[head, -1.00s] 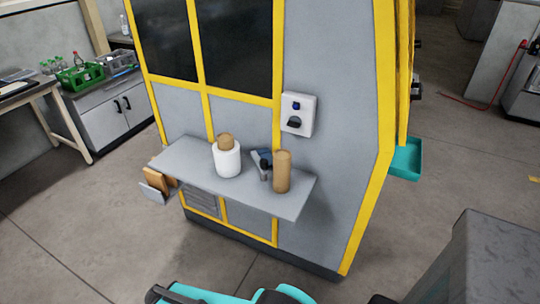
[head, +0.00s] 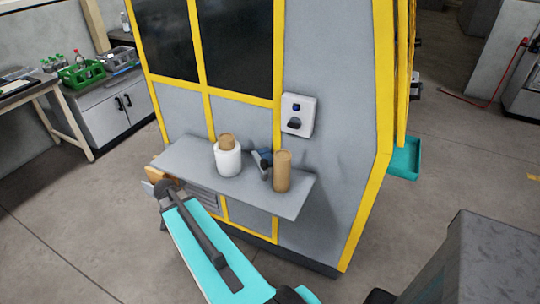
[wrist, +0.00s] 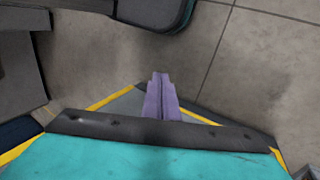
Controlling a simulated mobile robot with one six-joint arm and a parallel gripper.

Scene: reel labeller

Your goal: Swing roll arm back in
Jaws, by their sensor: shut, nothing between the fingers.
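I cannot make out a roll arm for certain in either view. A grey cabinet with yellow frame edges (head: 338,130) stands in the middle of the head view. My arm reaches up in front of its lower left, below the shelf, and the gripper end is not clear there. In the wrist view my gripper (wrist: 160,82) shows as two purple fingers, shut together and empty. The fingers point over the floor and a grey, yellow-edged surface. I see them touching nothing.
A grey shelf (head: 292,203) on the cabinet holds a white bottle-shaped item (head: 228,162), a brown cylinder (head: 282,172) and a small dark-blue device (head: 262,162). A teal tray (head: 405,158) juts out at the right. A dark grey block (head: 475,260) fills the lower right.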

